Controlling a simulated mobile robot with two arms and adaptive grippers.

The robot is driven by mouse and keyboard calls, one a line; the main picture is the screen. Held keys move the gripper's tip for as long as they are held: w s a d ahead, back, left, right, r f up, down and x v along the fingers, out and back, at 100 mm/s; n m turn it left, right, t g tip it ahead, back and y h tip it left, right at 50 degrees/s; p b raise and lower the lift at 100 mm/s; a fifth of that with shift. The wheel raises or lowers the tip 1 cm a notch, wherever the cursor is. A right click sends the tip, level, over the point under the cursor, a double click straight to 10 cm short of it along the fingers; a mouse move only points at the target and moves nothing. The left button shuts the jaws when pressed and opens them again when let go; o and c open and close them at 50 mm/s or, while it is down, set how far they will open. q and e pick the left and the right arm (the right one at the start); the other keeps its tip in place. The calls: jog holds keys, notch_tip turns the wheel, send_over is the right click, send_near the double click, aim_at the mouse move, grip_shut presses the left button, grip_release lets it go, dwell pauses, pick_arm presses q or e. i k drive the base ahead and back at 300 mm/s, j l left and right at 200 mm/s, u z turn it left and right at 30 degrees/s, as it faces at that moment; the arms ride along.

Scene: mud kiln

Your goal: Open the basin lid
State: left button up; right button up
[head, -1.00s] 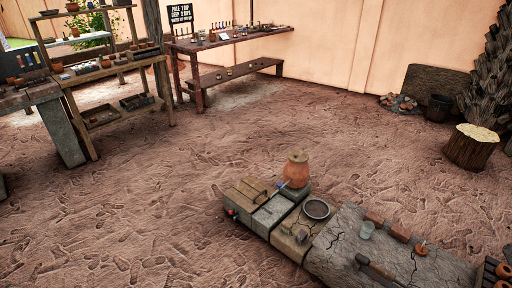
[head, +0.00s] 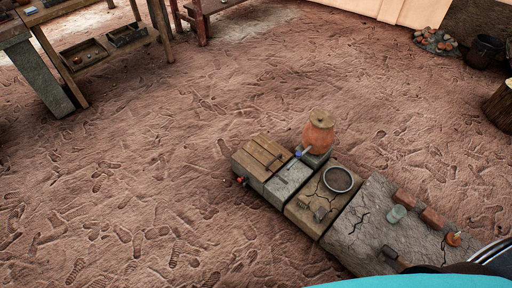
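A wooden slatted lid (head: 261,153) lies flat on the left end of the low block-built bench, where I take the basin to be. It looks closed, and a small dark handle shows near its right edge. The inside of the basin is hidden. A grey stone section (head: 288,180) adjoins the lid on the right. A clay jar (head: 319,134) with a tan top stands behind, with a small blue-tipped spout pointing toward the lid. Neither of my grippers is in view.
On the bench are a round dark-rimmed bowl (head: 338,180), a cup (head: 397,213), bricks (head: 432,218) and a dark hammer-like tool (head: 393,255). A wooden shelf (head: 100,55) stands upper left. Open trodden mud floor (head: 130,190) lies left of the bench.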

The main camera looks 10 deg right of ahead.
aim_at(261, 157)
jog(key=i+z, duration=0.25)
jog(key=i, duration=0.2)
jog(key=i+j+z, duration=0.15)
jog(key=i+z, duration=0.15)
jog(key=i, duration=0.15)
